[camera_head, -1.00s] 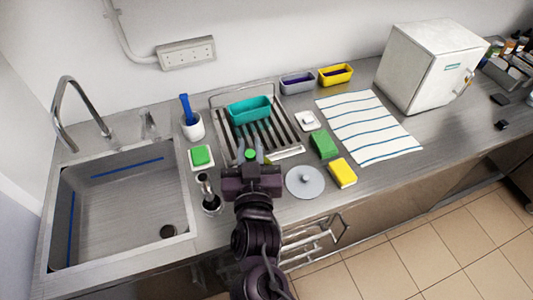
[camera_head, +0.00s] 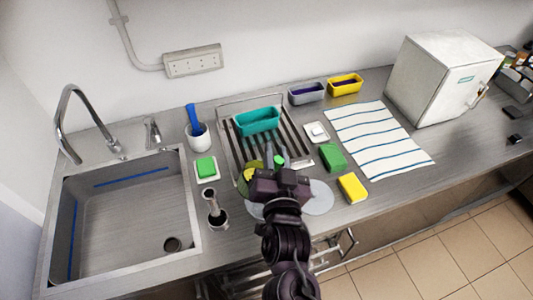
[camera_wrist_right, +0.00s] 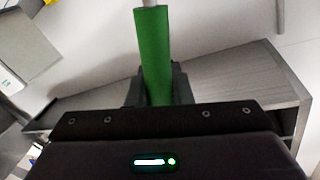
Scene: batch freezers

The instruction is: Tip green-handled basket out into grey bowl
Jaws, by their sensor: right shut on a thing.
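My right gripper (camera_head: 279,159) is above the counter in front of the drying rack, shut on the green handle (camera_wrist_right: 153,60) of the basket. In the wrist view the handle stands between the fingers, with a metal rod at its end. The basket itself is mostly hidden behind my gripper and arm in the head view. A yellow-green rounded thing (camera_head: 249,177) shows just left of the gripper; I cannot tell if it is the basket's contents. A pale grey round edge (camera_head: 254,211) shows below it, possibly the grey bowl, largely covered. My left gripper is not in view.
A grey lid (camera_head: 319,197) lies right of my arm, beside a yellow sponge (camera_head: 353,187) and a green one (camera_head: 332,157). A teal tray (camera_head: 257,121) stands on the rack. The sink (camera_head: 125,220) is at left. The striped towel (camera_head: 380,140) lies bare.

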